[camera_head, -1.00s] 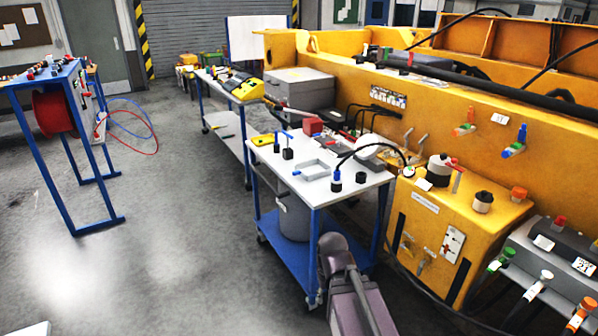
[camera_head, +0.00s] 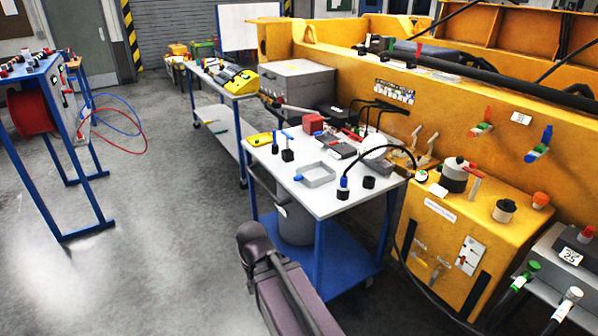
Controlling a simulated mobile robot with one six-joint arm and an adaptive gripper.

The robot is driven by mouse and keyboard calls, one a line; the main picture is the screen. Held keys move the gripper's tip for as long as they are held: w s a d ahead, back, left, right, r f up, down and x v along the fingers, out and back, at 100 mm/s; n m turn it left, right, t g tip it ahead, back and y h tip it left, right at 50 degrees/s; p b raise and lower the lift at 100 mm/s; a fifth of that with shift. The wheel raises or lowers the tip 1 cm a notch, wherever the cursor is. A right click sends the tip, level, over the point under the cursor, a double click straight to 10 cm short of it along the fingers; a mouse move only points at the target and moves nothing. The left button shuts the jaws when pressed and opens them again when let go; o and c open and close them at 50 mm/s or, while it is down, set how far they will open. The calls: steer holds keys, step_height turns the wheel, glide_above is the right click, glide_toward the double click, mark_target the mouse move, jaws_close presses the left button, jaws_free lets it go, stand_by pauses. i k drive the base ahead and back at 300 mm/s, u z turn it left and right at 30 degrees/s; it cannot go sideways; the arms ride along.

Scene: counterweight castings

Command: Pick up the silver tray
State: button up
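The silver tray (camera_head: 317,182) is a small, shallow, light grey rectangular tray. It lies flat on the white top of a blue-framed cart (camera_head: 296,200) in the middle of the view, and it looks empty. One of my arm links shows at the bottom centre, in front of the cart and lower than its top. My gripper does not show, and nothing visible touches the tray.
Around the tray stand small black parts (camera_head: 288,155), a red block (camera_head: 312,123) and a black part with a blue top (camera_head: 343,188). A yellow cabinet (camera_head: 440,235) is close on the right. Open floor (camera_head: 160,220) lies left.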

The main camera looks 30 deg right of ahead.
mark_target(318, 173)
steer(key=z, duration=0.1)
steer(key=i, duration=1.05)
steer(key=z, duration=0.4)
